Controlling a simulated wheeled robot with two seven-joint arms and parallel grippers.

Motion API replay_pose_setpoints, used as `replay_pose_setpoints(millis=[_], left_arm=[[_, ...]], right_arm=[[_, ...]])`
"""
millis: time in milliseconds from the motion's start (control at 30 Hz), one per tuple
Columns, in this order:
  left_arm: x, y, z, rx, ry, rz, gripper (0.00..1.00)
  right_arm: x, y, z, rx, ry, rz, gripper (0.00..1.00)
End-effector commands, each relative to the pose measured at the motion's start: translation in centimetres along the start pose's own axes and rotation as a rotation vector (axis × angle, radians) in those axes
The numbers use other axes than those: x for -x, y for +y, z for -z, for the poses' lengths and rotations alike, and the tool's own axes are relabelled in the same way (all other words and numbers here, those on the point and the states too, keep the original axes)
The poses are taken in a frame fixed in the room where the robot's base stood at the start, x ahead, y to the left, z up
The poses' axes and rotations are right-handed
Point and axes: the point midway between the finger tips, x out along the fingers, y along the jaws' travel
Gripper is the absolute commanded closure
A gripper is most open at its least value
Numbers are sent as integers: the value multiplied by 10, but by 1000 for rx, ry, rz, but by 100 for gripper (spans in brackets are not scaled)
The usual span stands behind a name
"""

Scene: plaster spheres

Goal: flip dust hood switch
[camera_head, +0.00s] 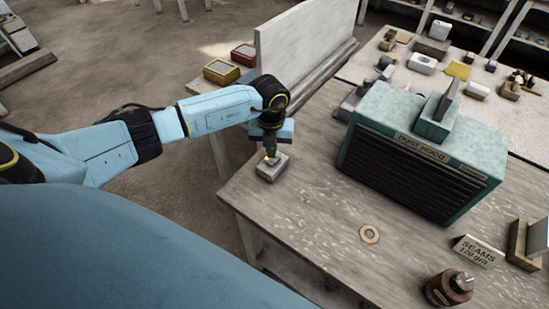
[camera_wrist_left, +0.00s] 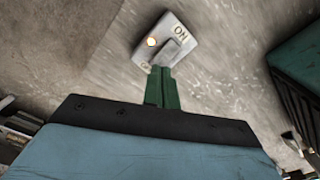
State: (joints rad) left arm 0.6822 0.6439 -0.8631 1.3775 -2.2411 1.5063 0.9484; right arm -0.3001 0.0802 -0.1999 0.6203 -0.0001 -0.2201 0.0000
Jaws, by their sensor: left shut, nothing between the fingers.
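The switch (camera_head: 272,170) is a small grey box near the left edge of the workbench. In the left wrist view the switch box (camera_wrist_left: 187,33) shows an "ON" label, a pale rocker or lever and a small glowing yellow lamp. My left gripper (camera_head: 270,155) points down at the box from above. In the left wrist view its green fingers (camera_wrist_left: 161,72) are together and empty, with the tips at the near edge of the lever; I cannot tell whether they touch. The teal dust hood (camera_head: 375,125) with a dark slatted front stands to the right. My right gripper is not in view.
A pale upright panel (camera_head: 305,40) stands behind my left gripper. The bench between switch and ring is clear.

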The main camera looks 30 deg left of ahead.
Motion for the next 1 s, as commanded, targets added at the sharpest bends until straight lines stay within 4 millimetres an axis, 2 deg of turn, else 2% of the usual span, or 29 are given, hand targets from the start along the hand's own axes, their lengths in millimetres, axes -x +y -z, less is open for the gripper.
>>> replay_pose_setpoints(millis=[1000], left_arm=[[-13, 0, 0, 0, 0, 0, 100]], right_arm=[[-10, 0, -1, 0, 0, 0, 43]])
